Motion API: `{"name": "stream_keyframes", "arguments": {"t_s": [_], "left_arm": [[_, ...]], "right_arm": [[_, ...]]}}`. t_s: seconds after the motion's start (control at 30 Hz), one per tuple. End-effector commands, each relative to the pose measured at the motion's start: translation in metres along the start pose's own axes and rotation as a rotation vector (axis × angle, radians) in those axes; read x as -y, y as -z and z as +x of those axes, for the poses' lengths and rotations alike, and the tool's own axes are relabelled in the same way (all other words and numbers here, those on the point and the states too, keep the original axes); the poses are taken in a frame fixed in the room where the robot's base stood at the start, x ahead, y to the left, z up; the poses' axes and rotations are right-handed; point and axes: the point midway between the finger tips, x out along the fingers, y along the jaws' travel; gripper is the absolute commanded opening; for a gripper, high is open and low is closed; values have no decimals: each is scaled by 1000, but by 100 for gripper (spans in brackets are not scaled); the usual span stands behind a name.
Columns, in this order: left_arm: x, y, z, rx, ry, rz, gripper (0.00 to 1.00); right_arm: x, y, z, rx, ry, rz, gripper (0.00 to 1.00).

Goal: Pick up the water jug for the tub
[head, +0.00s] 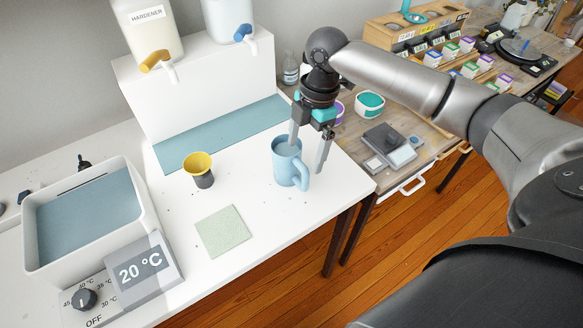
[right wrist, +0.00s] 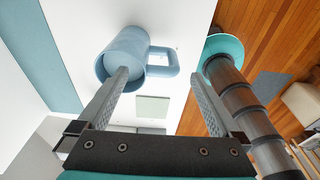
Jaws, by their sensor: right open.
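The water jug (head: 283,166) is a light blue jug with a side handle, standing upright on the white table near its right edge. My right gripper (head: 307,157) is open and pointing down over it. In the head view one finger overlaps the jug's rim and the other is right of the handle. In the right wrist view the jug (right wrist: 127,52) lies beyond the left fingertip, its handle between the fingertips (right wrist: 158,76). I cannot tell whether they touch. The tub (head: 150,213), white with blue water, stands at the left beside a 20 °C display. My left gripper is not in view.
A yellow-lined cup (head: 198,168) and a pale green square mat (head: 222,231) lie left of the jug. Hardener (head: 148,22) and another dispenser (head: 229,17) stand on a white riser behind. A wooden bench (head: 432,146) with scale and tubs adjoins at right.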

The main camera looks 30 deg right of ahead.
Motion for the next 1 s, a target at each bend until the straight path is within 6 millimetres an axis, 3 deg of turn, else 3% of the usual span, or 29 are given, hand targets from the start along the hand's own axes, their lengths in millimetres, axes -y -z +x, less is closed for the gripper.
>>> {"name": "stream_keyframes", "arguments": {"t_s": [0.13,0.47,0.73,1.0], "left_arm": [[-2,-2,8,2,-3,1,70],[0,16,12,-28,0,1,70],[0,16,23,-29,0,1,70],[0,13,23,-25,0,1,70]], "right_arm": [[0,0,29,0,1,2,100],[0,1,51,0,-1,2,100],[3,4,90,1,-1,2,100],[3,4,94,1,-2,1,100]]}}
